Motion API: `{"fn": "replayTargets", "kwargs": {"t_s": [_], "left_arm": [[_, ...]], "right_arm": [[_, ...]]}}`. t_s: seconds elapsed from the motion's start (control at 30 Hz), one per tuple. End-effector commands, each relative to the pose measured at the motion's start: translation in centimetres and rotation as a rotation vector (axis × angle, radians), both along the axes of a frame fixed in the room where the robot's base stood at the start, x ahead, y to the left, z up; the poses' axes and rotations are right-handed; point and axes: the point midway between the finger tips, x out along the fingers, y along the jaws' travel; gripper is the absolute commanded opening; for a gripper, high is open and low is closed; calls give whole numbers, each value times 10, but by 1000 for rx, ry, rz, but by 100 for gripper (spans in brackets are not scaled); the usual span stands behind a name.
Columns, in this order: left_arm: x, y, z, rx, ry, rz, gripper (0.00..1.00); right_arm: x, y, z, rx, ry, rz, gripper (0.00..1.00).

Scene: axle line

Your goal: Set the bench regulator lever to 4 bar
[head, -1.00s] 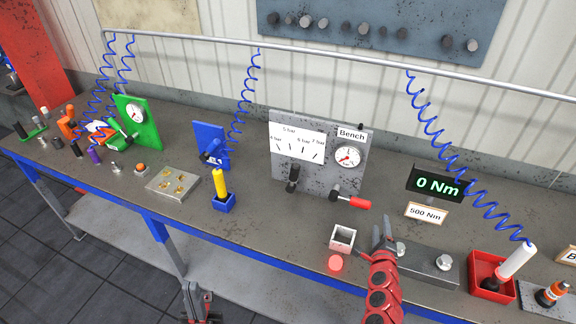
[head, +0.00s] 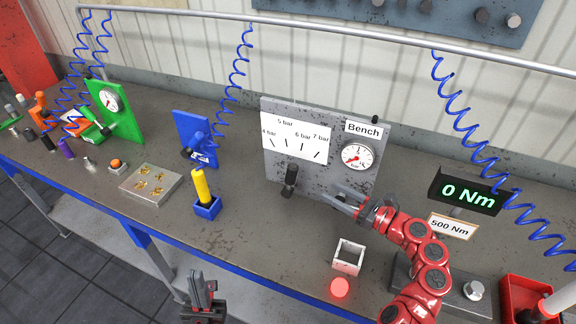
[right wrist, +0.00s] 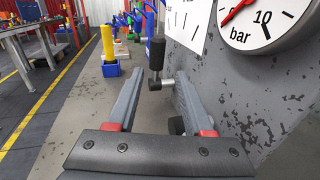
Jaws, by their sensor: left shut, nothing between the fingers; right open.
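The grey bench regulator panel (head: 285,188) carries a white scale plate (head: 293,139) marked 4 to 7 bar and a round gauge (head: 357,156) with a red needle toward lower left. My right gripper (head: 340,202) is open and empty, in front of the panel to the lever's right. My left gripper (head: 200,276) is shut and empty below the bench's front edge.
A small white open box (head: 348,257) and a lit red button (head: 340,288) are near my right arm. The blue holder with a yellow handle (head: 202,187) stands left of the panel. A torque display (head: 468,192) stands right. The bench top between holder and panel is clear.

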Motion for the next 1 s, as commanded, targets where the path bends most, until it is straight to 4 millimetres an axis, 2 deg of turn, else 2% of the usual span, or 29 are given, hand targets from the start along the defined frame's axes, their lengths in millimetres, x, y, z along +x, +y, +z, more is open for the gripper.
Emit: {"fn": "replayTargets", "kwargs": {"t_s": [0.07,0.27,0.7,1.0], "left_arm": [[0,0,-9,0,0,0,0],[0,0,0,0,0,0,0],[0,0,23,0,0,0,0],[0,0,23,0,0,0,0]], "right_arm": [[-1,1,-7,5,0,9,51],[8,18,-2,6,3,19,51],[69,95,-3,3,3,16,51],[95,129,-6,6,2,14,51]]}}
